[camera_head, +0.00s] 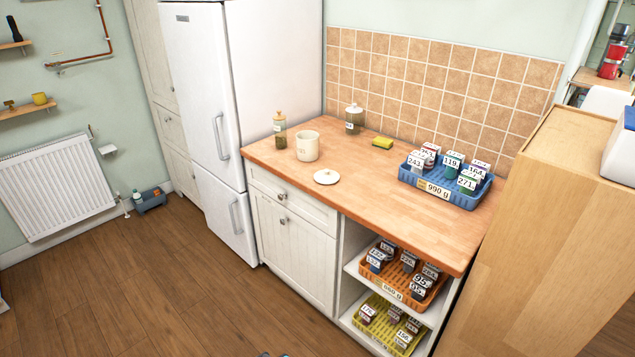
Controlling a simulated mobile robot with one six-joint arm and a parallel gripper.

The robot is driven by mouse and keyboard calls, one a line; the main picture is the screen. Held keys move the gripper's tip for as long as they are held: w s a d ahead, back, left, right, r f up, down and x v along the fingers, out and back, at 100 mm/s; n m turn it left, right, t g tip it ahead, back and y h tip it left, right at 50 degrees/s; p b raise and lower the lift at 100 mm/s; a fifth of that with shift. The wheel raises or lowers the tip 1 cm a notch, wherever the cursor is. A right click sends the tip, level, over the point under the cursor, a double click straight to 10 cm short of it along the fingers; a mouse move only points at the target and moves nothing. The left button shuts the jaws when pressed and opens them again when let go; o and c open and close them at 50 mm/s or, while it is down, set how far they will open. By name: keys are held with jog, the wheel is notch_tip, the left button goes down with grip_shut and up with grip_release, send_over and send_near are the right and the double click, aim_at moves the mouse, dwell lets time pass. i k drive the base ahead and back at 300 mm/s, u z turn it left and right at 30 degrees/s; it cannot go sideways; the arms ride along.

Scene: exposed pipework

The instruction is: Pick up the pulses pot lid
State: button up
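A round white lid (326,176) with a small knob on top lies on the wooden counter (365,205), near its front edge. A cream pot (307,147) stands open just behind and left of the lid, apart from it. The pot carries small lettering that is too small to read, so I cannot confirm that it says pulses. My gripper cannot be made out in this view. Only a tiny dark and bluish fragment shows at the bottom edge, and I cannot tell what it is.
A tall glass jar (280,131) and a shorter lidded jar (354,119) stand behind the lid. A yellow sponge (382,142) and a blue crate (485,195) of labelled jars are to the right. A white fridge (205,90) borders the left.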

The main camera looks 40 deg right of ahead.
aim_at(327, 177)
jog(key=u, duration=0.5)
jog(key=i, duration=1.65)
jog(key=z, duration=0.2)
jog(key=k, duration=0.9)
jog(key=z, duration=0.2)
jog(key=i, duration=0.25)
jog(key=u, duration=0.05)
